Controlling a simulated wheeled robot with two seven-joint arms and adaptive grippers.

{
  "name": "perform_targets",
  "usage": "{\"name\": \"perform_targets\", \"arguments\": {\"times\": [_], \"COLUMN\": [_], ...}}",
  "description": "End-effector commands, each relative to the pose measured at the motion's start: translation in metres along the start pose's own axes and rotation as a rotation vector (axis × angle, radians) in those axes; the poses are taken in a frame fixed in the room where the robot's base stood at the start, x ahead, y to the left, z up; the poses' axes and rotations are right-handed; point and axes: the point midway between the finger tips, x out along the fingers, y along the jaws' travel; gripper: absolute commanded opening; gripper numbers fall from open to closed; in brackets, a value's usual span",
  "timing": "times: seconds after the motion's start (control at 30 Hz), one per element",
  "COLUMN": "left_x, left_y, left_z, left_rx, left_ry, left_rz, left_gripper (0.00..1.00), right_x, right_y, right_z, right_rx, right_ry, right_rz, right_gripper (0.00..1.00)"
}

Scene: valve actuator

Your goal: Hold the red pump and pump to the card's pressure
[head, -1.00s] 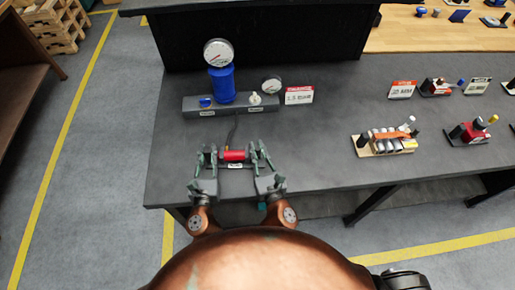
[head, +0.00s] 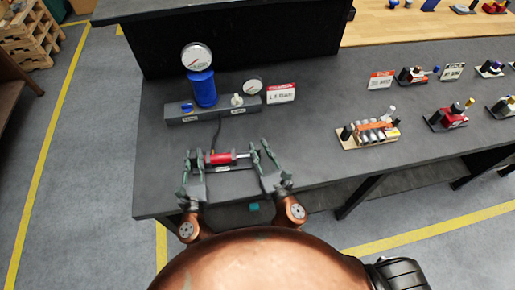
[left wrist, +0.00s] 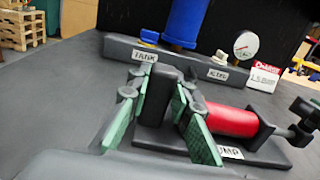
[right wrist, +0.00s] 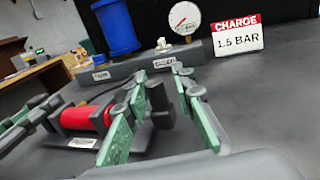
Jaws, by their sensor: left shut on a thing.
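The red pump (head: 217,159) lies on the grey bench, with its rod showing on the right. In the left wrist view its red barrel (left wrist: 232,121) is on a dark base labelled PUMP. My left gripper (left wrist: 160,98) is shut on the dark upright block at the pump's left end. The card (right wrist: 238,34) reads CHARGE 1.5 BAR. A small gauge (right wrist: 185,18) stands beside it; I cannot read its value surely.
A blue tank (head: 203,90) with a large gauge (head: 196,57) stands on a grey block (head: 213,108) behind the pump. A hose runs from the pump to this block. Other fixtures (head: 369,132) stand farther right. The bench between is clear.

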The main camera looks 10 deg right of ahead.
Motion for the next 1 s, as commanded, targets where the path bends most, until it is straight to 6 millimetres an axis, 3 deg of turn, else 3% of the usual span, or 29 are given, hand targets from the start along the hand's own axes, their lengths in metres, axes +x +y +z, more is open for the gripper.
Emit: {"name": "perform_targets", "arguments": {"times": [0.13, 0.53, 1.0], "left_x": [0.0, 0.0, 0.0], "left_y": [0.003, 0.003, 0.002], "left_z": [-0.004, -0.004, -0.004], "left_rx": [0.002, 0.002, 0.002], "left_ry": [0.008, 0.008, 0.007], "left_rz": [0.008, 0.006, 0.005], "left_gripper": [0.0, 0.0, 0.0], "right_x": [0.0, -0.009, -0.097], "right_y": [0.0, 0.002, 0.0], "right_z": [-0.002, -0.001, -0.002], "right_rx": [-0.001, -0.001, 0.0], "right_ry": [0.002, 0.001, 0.005], "right_rz": [-0.001, 0.003, 0.0], "right_gripper": [0.32, 0.33, 0.33]}}
